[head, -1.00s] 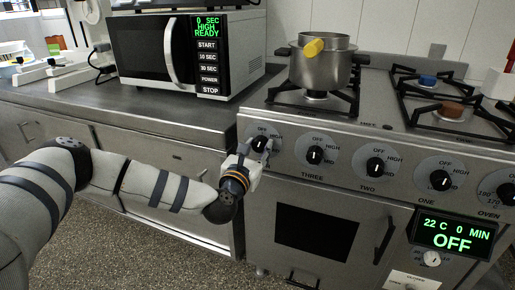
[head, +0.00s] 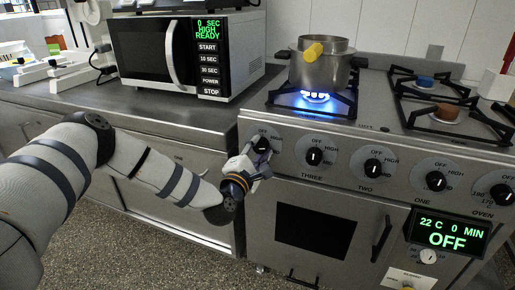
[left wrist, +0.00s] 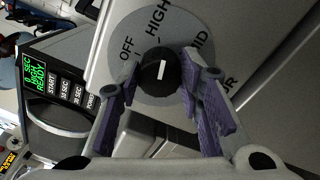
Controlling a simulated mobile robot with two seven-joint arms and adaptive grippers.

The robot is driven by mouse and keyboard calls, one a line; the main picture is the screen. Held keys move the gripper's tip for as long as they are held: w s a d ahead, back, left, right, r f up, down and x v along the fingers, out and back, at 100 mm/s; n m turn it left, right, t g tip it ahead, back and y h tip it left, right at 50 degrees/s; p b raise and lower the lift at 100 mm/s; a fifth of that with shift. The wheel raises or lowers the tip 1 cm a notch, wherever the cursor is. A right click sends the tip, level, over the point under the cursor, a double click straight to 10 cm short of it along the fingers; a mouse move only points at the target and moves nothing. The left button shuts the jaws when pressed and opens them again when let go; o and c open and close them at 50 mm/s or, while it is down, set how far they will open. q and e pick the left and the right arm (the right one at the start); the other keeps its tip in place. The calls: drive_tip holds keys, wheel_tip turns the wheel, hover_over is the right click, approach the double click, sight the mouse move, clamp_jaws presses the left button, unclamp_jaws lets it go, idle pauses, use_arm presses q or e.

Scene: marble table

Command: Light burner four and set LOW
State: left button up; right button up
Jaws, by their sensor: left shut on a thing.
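The burner four knob (head: 262,144) is the leftmost on the stove front, black on a grey dial. My left gripper (head: 256,149) is at this knob, its fingers on either side, shut on it. In the left wrist view, the knob (left wrist: 160,69) sits between the purple-padded fingertips (left wrist: 163,74). Its white mark points up towards the HIGH side; OFF is to the left and MID to the right, and part of the dial is hidden. A blue flame (head: 316,97) burns under the pot (head: 318,72) on the front left burner. My right gripper is not in view.
Knobs three (head: 314,156), two (head: 373,166) and one (head: 436,181) lie to the right. The oven display (head: 449,232) reads OFF. A microwave (head: 150,50) stands on the counter at left. The floor before the stove is clear.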

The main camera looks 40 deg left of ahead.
use_arm(q)
drive_tip(key=m+p, duration=0.1)
drive_tip(key=m, duration=0.4)
drive_tip(key=shift+r+m, duration=0.15)
drive_tip(key=shift+m, duration=0.25)
drive_tip(key=m+p, duration=0.1)
drive_tip(key=m, duration=0.4)
drive_tip(key=shift+m+h+p, duration=0.3)
drive_tip(key=shift+p, duration=0.05)
drive_tip(key=m+p, duration=0.1)
drive_tip(key=m, duration=0.4)
drive_tip(key=shift+a+m+p, duration=0.1)
drive_tip(key=shift+m+p, duration=0.3)
drive_tip(key=shift+m, duration=2.1)
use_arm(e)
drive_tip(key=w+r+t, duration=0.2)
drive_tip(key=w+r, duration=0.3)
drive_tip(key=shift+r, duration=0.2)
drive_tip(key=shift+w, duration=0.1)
use_arm(q)
drive_tip(key=o, duration=1.2)
drive_tip(key=shift+c, duration=0.2)
